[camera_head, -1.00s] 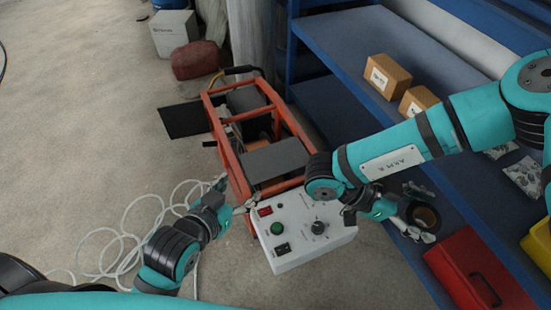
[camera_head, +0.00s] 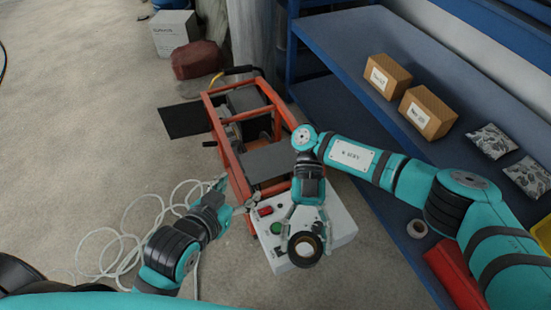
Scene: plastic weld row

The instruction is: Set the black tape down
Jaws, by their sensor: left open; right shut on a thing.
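The black tape (camera_head: 292,249) is a thick black roll with a tan core. My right gripper (camera_head: 305,236) is shut on it, with a finger on either side. The roll shows in front of the white control box (camera_head: 340,222), covering part of its panel; I cannot tell whether it touches the box. My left gripper (camera_head: 246,208) is open and empty beside the box's left edge.
An orange-framed machine (camera_head: 236,158) stands behind the control box. White cable (camera_head: 125,237) lies coiled on the floor at left.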

